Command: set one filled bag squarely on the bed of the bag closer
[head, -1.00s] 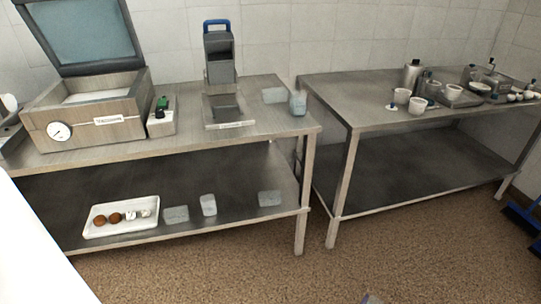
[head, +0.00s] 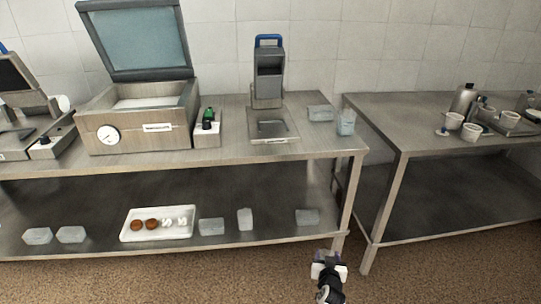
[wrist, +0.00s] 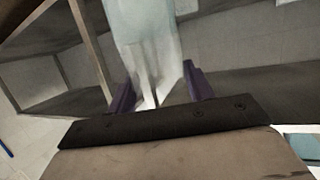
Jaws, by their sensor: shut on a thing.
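My gripper (wrist: 158,92) is shut on a pale, translucent thing (wrist: 150,45) that looks like a filled bag, seen between its two purple fingers in the wrist view. In the head view my gripper (head: 328,258) is low in front of the tables, and what it holds is too small to make out. A blue-handled machine (head: 268,75) stands on the table with a flat, empty-looking bed (head: 272,126) in front. Another machine (head: 22,110) is cut off at the left edge. Labels are too small to read, so I cannot tell which is the bag closer.
A box machine with a raised lid (head: 135,125) stands on the left table (head: 225,155). Pale blocks or bags (head: 319,113) sit at its right end; several more and a white tray (head: 157,236) are on the lower shelf. The right table (head: 420,140) holds cups; a gap separates the tables.

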